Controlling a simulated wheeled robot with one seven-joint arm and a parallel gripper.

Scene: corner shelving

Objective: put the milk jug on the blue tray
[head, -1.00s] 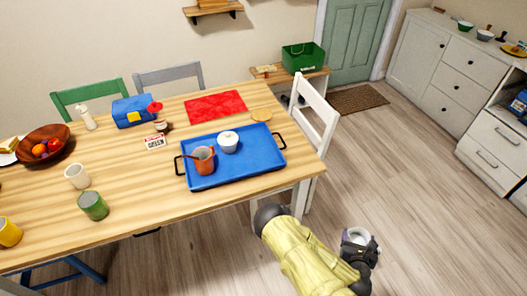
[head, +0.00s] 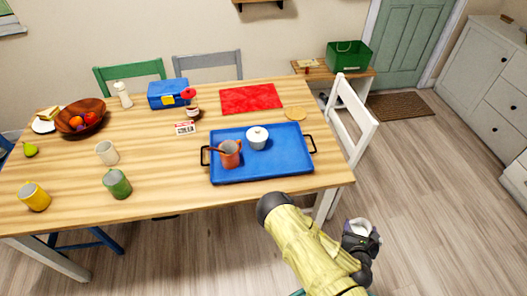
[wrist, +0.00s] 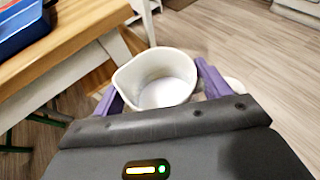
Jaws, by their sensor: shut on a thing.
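The milk jug (wrist: 157,80) is white with a pouring lip; in the wrist view it sits upright between the two purple fingers of my gripper (wrist: 160,88), which is shut on it. In the head view my gripper (head: 363,236) holds the jug (head: 360,227) over the floor, right of the table's near right corner. The blue tray (head: 285,168) lies at the right end of the table, apart from the jug. On the tray stand an orange-brown pot (head: 230,154) with a handle and a white lidded bowl (head: 257,138). The tray's edge also shows in the wrist view (wrist: 20,30).
The wooden table (head: 150,190) has mugs, a fruit bowl (head: 80,118), a blue box (head: 168,94) and a red mat (head: 250,98). A white chair (head: 355,125) stands at its right end. The tray's right and front parts are bare.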

